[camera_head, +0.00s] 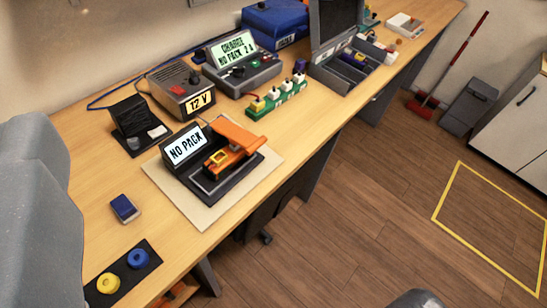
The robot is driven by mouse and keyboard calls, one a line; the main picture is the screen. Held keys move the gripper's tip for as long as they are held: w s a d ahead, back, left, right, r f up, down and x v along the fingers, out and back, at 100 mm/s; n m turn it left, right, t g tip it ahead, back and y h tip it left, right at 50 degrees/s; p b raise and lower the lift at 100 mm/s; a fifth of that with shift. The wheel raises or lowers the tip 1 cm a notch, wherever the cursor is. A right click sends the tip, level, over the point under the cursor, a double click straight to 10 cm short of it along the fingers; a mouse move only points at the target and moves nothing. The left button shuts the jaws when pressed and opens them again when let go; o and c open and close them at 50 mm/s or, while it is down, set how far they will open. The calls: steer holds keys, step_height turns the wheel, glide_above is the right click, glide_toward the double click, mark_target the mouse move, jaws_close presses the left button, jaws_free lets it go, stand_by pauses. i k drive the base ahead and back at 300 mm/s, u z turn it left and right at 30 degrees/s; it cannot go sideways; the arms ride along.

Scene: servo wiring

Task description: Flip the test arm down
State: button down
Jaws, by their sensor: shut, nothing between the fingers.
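The test arm (238,137) is an orange lever on a black tester (202,184) that lies on a pale mat (203,216) near the bench's front edge. Its broad flat end appears raised above the black base, with a gap and shadow below. A yellow square frame (217,157) sits at its near side. The tester's tilted display (185,148) reads "NO PACK". My gripper's fingers do not show in this view. Grey rounded parts, likely mine, fill the left edge and the bottom edge.
Behind the tester stand a 12 V supply (180,88), a charger (243,62) and a green strip (277,98). A blue block (124,208) and a black pad (123,272) with yellow and blue rings lie front left. The floor right of the bench is mostly clear.

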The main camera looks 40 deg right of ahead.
mark_target(237, 134)
steer(key=z, duration=0.1)
steer(key=k, duration=0.15)
steer(key=z, duration=0.45)
steer(key=i, duration=1)
steer(key=u, duration=0.05)
